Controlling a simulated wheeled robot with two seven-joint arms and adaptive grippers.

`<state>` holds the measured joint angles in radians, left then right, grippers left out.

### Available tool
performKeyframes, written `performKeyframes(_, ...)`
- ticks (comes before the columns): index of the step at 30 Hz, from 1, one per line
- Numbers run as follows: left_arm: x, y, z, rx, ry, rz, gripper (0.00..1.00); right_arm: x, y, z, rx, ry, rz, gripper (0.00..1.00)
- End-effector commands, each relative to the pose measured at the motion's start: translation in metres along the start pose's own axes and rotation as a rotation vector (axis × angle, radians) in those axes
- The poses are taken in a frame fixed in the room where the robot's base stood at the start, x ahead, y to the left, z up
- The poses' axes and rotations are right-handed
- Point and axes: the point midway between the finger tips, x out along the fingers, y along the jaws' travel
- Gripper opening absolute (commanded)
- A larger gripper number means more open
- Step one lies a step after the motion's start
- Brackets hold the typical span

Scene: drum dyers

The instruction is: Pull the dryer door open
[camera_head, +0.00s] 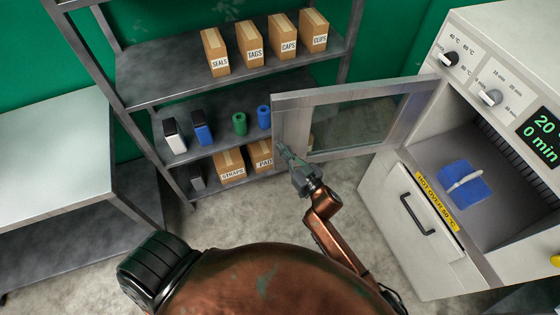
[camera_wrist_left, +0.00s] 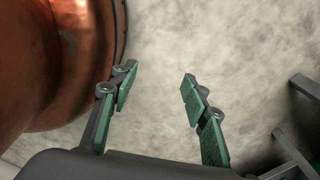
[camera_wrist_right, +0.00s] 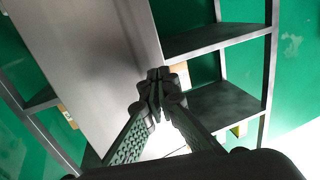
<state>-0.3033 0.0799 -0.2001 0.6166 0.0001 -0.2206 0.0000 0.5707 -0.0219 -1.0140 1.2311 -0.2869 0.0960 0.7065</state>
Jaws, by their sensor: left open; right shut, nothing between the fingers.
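The dryer door (camera_head: 292,120), a grey frame with a glass pane, stands wide open, swung out to the left of the dryer (camera_head: 385,190). My right gripper (camera_head: 284,150) is shut and empty beside the lower part of the door's free edge; I cannot tell whether it touches. In the right wrist view, its closed fingertips (camera_wrist_right: 160,82) are in front of a grey panel (camera_wrist_right: 90,60), apparently the door. My left gripper (camera_wrist_left: 157,92) is open and empty above the floor in the left wrist view; it does not show in the head view.
A blue folded cloth (camera_head: 472,190) with a white band lies inside the dryer chamber. A lower drawer (camera_head: 425,225) has a black handle. Shelves (camera_head: 240,78) with boxes and rolls stand behind the door. A grey table (camera_head: 50,150) is at left. Bare floor (camera_head: 225,220) lies between.

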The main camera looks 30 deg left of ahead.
Motion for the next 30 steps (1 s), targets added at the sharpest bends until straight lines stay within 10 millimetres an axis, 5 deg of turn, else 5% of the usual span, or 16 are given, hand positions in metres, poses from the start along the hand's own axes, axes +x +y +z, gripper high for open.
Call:
performKeyframes(16, -0.008, -0.001, -0.013, 0.002, 0.017, -0.001, 0.43, -0.006, -0.001, -0.003, 0.001, -0.001, 0.001, 0.00)
performKeyframes(22, -0.033, -0.002, -0.020, 0.002, 0.027, -0.002, 0.43, -0.034, -0.007, -0.006, 0.002, -0.002, 0.006, 0.00)
performKeyframes(30, -0.036, -0.002, -0.012, 0.000, 0.018, -0.002, 0.43, -0.086, -0.038, 0.000, 0.003, -0.002, -0.004, 0.00)
